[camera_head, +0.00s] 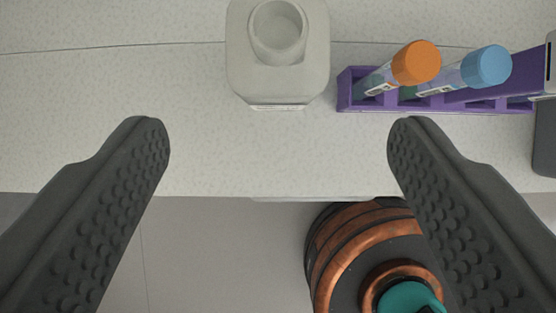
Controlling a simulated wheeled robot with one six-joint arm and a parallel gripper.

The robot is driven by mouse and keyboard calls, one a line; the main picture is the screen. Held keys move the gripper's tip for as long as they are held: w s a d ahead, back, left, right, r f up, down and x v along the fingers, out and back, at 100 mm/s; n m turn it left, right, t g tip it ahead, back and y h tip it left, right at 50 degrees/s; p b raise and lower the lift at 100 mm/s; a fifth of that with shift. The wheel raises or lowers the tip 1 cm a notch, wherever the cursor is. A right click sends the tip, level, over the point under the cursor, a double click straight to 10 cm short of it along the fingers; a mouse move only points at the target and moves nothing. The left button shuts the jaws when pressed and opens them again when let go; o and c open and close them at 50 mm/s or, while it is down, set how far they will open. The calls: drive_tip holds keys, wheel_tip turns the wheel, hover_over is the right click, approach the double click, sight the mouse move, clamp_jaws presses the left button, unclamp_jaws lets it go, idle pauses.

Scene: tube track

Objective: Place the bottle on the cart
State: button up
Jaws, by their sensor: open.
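The bottle (278,62) is white and translucent, with an open round neck. It stands upright on the pale speckled counter (190,150), at the top centre of the view. My gripper (278,135) is open, its two dark studded fingers spread wide at left and right. The bottle lies beyond the fingertips, roughly centred between them, and nothing is held. I cannot make out a cart in this view.
A purple rack (440,102) with an orange-capped tube (415,63) and a blue-capped tube (486,66) stands just right of the bottle. A grey device (545,130) is at the right edge. Below the counter's front edge is a round copper-and-black object (335,250) with a teal part (411,298).

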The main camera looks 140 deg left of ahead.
drive_tip(key=shift+v, duration=1.15)
drive_tip(key=shift+s+r, duration=0.1)
